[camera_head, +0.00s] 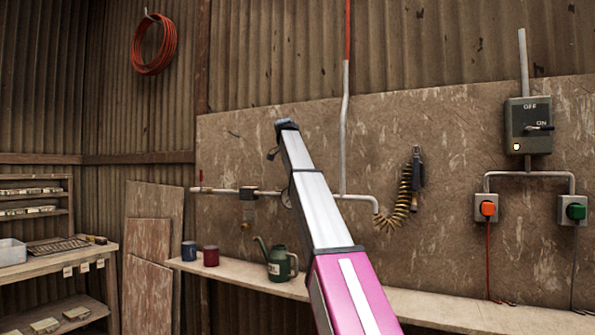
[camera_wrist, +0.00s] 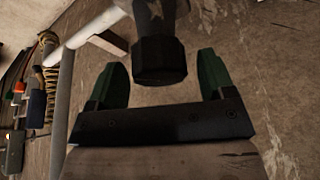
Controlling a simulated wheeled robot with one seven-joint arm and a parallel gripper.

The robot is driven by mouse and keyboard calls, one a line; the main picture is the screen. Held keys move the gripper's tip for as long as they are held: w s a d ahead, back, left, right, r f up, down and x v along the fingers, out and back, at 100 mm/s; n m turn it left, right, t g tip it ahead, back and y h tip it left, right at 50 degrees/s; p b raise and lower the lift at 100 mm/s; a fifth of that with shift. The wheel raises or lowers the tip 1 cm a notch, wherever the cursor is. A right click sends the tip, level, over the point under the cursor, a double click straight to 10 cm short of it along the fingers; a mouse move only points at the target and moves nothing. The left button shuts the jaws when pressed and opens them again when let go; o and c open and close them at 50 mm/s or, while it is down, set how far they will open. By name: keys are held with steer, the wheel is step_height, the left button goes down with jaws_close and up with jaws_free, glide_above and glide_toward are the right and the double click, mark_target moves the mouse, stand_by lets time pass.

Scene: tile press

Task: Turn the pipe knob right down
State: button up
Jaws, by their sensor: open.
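In the wrist view a black faceted knob (camera_wrist: 160,60) sits on the end of a grey metal body (camera_wrist: 155,15). My gripper (camera_wrist: 162,62) is open, with a green finger on each side of the knob and a visible gap on both sides. The knob's end faces the gripper's dark palm and looks apart from it. In the head view a horizontal pipe (camera_head: 352,197) runs along the wall board, with a fitting (camera_head: 248,192) left of my arm. My arm crosses in front of part of the pipe there. My gripper cannot be made out in that view.
A shelf (camera_head: 420,303) below the pipe holds a green watering can (camera_head: 279,264), a red mug (camera_head: 211,256) and a blue mug (camera_head: 189,251). A coiled yellow hose (camera_head: 402,195) hangs right of my arm. A switch box (camera_head: 528,125) is farther right.

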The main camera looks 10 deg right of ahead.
steer(key=shift+d+f, duration=0.1)
steer(key=shift+f, duration=0.15)
steer(key=shift+c, duration=0.3)
steer(key=c, duration=0.9)
